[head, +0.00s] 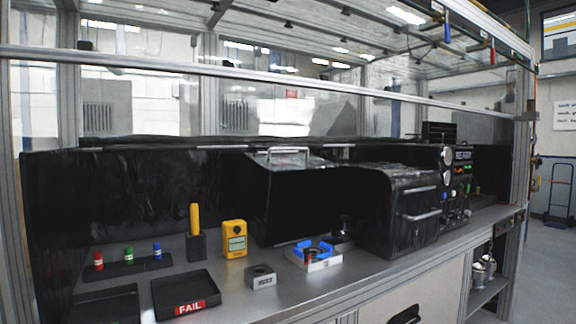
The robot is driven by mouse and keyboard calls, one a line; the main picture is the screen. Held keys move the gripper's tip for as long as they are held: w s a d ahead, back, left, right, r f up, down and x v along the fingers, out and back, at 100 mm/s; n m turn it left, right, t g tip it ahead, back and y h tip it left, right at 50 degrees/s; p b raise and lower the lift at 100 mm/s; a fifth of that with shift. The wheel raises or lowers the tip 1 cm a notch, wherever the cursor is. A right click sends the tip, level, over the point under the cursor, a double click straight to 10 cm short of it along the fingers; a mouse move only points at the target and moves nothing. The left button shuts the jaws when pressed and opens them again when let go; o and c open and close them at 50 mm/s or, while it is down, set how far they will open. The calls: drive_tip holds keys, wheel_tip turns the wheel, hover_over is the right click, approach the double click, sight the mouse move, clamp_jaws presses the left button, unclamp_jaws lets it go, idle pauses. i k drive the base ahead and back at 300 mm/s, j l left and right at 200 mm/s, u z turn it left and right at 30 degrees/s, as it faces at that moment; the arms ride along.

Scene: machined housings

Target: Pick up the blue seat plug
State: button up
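A small blue plug (157,250) stands upright on a low dark rack (131,266) at the left of the bench. It is the rightmost of three plugs, beside a green plug (128,256) and a red plug (98,260). Nothing covers the blue plug in the head view. My gripper is not in view.
In front lie an empty dark tray (104,304) and a tray marked FAIL (186,293). To the right stand a yellow-handled tool in a black block (196,246), a yellow meter (235,240), a grey housing (261,277) and a white-and-blue fixture (316,262). A frame rail crosses above.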

sight(157, 250)
drive_tip(key=j+u, duration=0.2)
drive_tip(key=u, duration=0.2)
drive_tip(key=j+u, duration=0.15)
drive_tip(key=u, duration=0.25)
drive_tip(key=i+j+u, duration=0.15)
drive_tip(key=u, duration=0.25)
drive_tip(key=k, duration=0.15)
